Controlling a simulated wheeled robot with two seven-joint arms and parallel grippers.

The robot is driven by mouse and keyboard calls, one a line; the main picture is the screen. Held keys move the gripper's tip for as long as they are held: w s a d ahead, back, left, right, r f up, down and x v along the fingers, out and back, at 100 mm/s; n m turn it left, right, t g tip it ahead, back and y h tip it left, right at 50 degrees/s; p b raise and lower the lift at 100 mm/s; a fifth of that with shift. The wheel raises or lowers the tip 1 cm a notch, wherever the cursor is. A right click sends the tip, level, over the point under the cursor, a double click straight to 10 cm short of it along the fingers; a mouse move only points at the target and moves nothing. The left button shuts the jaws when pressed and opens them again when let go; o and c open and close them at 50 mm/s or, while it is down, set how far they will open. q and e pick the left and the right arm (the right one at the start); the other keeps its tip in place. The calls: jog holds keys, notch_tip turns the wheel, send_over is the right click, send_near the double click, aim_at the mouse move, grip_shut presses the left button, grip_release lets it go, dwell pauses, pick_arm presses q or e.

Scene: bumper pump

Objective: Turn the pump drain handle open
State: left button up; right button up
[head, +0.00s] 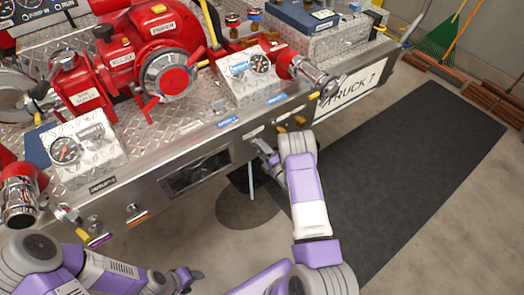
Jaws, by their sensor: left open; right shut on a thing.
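My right gripper (263,148) is at the front face of the steel bumper (150,165), below the edge of the top deck. It is shut on the pump drain handle, which is mostly hidden by the fingers, so its angle cannot be told. A thin pale vertical streak (251,180) hangs under the bumper just below this gripper, above a dark round patch (248,208) on the floor. My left gripper (190,277) is open and empty at the bottom, in front of the bumper and apart from it.
A red pump (160,55) and gauge boxes (88,148) stand on the deck. Yellow-handled fittings (298,121) are right of my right gripper, and a truck plate (350,90) is beyond. A red valve with a metal outlet (20,195) juts out at left. A dark mat (410,160) lies on clear floor.

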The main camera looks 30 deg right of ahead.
jog(key=o, duration=1)
jog(key=shift+o, duration=0.2)
jog(key=s+p, duration=0.2)
jog(key=s, duration=0.5)
jog(key=shift+s+d, duration=0.3)
